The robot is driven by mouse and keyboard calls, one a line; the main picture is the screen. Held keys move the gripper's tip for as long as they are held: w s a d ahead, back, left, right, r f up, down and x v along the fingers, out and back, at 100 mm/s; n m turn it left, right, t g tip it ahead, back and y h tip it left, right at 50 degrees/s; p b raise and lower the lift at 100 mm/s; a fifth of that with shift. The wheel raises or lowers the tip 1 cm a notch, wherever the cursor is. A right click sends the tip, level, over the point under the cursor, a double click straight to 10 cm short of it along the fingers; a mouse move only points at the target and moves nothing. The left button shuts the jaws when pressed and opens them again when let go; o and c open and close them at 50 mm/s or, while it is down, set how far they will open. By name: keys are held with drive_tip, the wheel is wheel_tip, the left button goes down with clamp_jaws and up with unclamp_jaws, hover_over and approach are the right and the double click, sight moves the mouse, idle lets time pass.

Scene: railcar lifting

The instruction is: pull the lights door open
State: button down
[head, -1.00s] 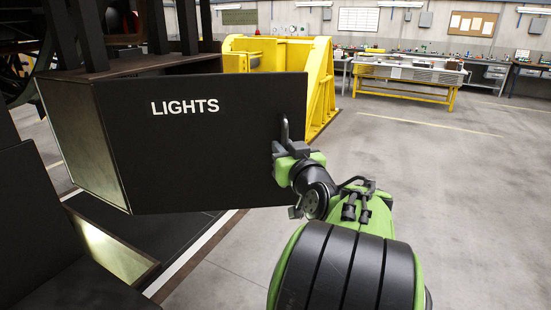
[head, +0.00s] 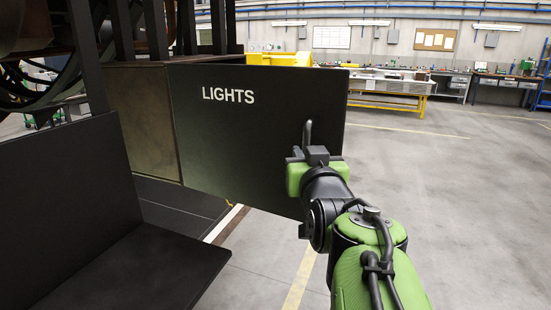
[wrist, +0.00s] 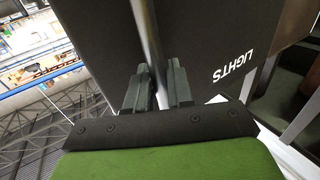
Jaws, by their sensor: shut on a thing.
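The lights door (head: 235,135) is a flat black panel with white LIGHTS lettering, upright in the middle of the head view. Its left edge meets a brownish box side (head: 145,115); its right edge looks nearer to me. I cannot tell how wide any gap behind it is. A dark upright bar handle (head: 308,131) stands near its right edge. My gripper (head: 311,155) is at the handle. In the wrist view, the fingers (wrist: 158,88) are shut around the bar (wrist: 147,35), with the door face (wrist: 215,40) behind. The handle's lower part is hidden by my gripper.
A black panel and ledge (head: 75,215) stand at the left, nearer than the door. Yellow equipment (head: 280,59) shows behind the door, with a yellow-framed bench (head: 390,100) beyond. Grey floor (head: 470,200) lies clear at the right.

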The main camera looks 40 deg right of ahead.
drive_tip(key=shift+s+a, duration=0.1)
drive_tip(key=shift+a, duration=0.35)
drive_tip(key=c, duration=1.2)
unclamp_jaws()
drive_tip(key=shift+o, duration=0.2)
drive_tip(key=shift+f, duration=0.1)
